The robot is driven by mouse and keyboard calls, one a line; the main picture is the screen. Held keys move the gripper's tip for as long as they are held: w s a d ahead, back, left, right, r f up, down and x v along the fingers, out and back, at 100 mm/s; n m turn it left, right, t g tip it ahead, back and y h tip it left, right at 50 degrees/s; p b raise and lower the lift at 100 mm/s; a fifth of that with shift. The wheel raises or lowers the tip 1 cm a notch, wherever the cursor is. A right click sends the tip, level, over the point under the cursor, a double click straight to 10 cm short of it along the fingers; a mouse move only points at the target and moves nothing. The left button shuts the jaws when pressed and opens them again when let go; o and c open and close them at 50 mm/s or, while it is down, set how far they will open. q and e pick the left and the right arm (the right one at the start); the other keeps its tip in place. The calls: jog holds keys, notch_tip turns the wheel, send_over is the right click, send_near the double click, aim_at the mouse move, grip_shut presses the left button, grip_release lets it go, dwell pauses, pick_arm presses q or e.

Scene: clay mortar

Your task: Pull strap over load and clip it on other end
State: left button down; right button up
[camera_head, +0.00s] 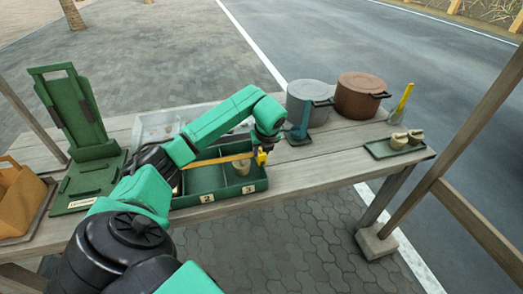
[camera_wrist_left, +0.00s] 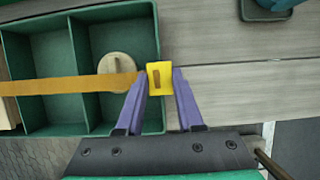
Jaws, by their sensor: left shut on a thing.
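An orange strap (camera_head: 215,161) runs across the green divided tray (camera_head: 222,196) and ends in a yellow clip (camera_head: 261,158). My left gripper (camera_wrist_left: 161,72) is shut on the yellow clip, one purple finger on each side, at the tray's right rim. The strap (camera_wrist_left: 60,88) stretches left from the clip in the left wrist view, passing over part of a round tan lidded piece (camera_wrist_left: 116,70) in a tray compartment. This piece (camera_head: 242,168) is in the compartment marked 3. The strap's far end is hidden by my left arm. My right gripper is not in view.
A dark teal stand (camera_head: 299,138) is right of the tray, before a grey pot (camera_head: 309,100) and a brown pot (camera_head: 360,97). A small tray (camera_head: 382,151) with tan pieces is at the right end. A green rack (camera_head: 75,105) stands left. Bare planks (camera_head: 325,163) lie right of the tray.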

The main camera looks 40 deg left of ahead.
aim_at(262, 153)
pick_arm(q)
grip_release()
jog(key=shift+r+p, duration=2.1)
jog(key=shift+r, duration=0.95)
